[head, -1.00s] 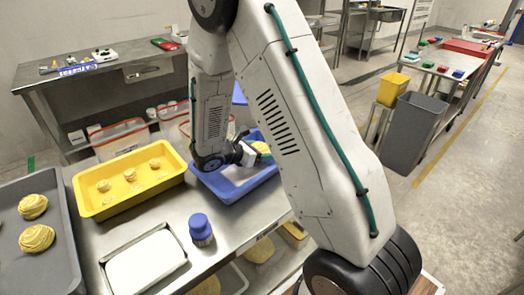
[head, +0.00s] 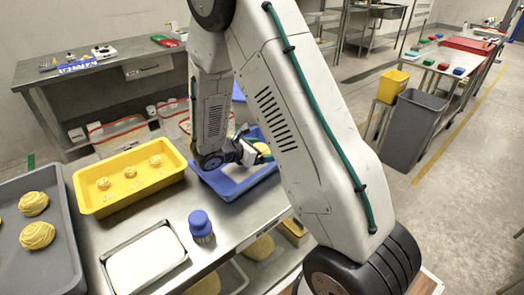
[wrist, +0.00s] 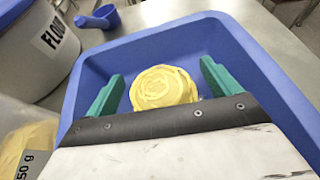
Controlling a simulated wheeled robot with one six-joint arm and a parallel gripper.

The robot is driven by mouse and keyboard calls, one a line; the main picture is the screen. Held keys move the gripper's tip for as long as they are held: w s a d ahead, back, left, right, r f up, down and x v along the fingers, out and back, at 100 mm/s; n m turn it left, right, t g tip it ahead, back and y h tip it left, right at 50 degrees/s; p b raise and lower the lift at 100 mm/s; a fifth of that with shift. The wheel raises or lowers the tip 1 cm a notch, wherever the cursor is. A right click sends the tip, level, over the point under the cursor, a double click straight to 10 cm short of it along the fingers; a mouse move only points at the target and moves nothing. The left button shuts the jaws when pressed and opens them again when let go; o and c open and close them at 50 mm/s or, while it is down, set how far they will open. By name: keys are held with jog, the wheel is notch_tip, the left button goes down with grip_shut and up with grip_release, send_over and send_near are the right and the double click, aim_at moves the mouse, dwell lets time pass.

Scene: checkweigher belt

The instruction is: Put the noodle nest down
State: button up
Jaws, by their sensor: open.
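The noodle nest (wrist: 163,87) is a round, pale yellow coil lying in the blue tray (wrist: 262,82). In the wrist view my gripper (wrist: 158,85) is open, with one green finger on each side of the nest and a gap on both sides. In the head view the blue tray (head: 232,188) is partly behind my arm. Only a small yellow part of the nest (head: 262,148) shows there, beside my gripper.
A yellow tray (head: 125,205) with several small nests stands left of the blue tray. A grey tray (head: 62,262) holds larger nests. A blue-capped jar (head: 201,228) and a white-filled metal pan (head: 147,262) stand in front. A flour tub (wrist: 45,45) is beside the blue tray.

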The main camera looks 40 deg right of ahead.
jog(key=v, duration=1.1)
jog(key=shift+a+r, duration=0.25)
jog(key=shift+r, duration=0.15)
jog(key=shift+s+a+r, duration=0.1)
jog(key=shift+a+r, duration=0.05)
jog(key=shift+r, duration=0.1)
jog(key=s+d+r+m+g+y, duration=0.1)
jog(key=s+r+m+g+y, duration=0.35)
jog(key=s+r+m, duration=0.75)
jog(key=s+a+r+m+t+y, duration=0.2)
jog(key=s+a+m+t+y, duration=0.1)
jog(key=s, duration=0.4)
jog(key=s+a+r+m+t+y, duration=0.2)
jog(key=s+a+m+t+y, duration=0.1)
jog(key=s+y, duration=0.3)
jog(key=shift+s+a+r, duration=0.4)
jog(key=shift+s+a, duration=0.1)
jog(key=shift+s, duration=0.4)
